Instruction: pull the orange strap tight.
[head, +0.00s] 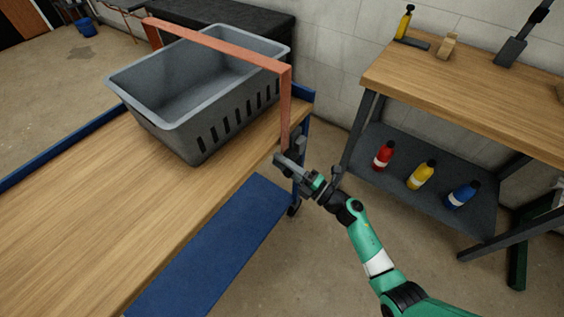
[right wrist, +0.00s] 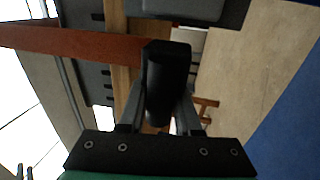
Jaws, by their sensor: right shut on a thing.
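The orange strap (head: 220,43) spans in a squared arch over the far end of the grey crate (head: 235,118). Its flat top runs above the crate's rim, and its right leg hangs down past the bench edge. Its left leg drops behind the crate, where its lower end is hidden. My right gripper (head: 287,163) is at the bottom of the right leg, beside the bench. In the right wrist view its fingers are shut on a black handle (right wrist: 166,75), and the strap (right wrist: 70,41) runs left from its top. My left gripper is not in view.
The crate stands on a wooden bench (head: 100,200) with blue rails and a blue lower shelf (head: 215,245). To the right, another workbench (head: 480,90) has red, yellow and blue bottles on its lower shelf. The floor between the benches is clear.

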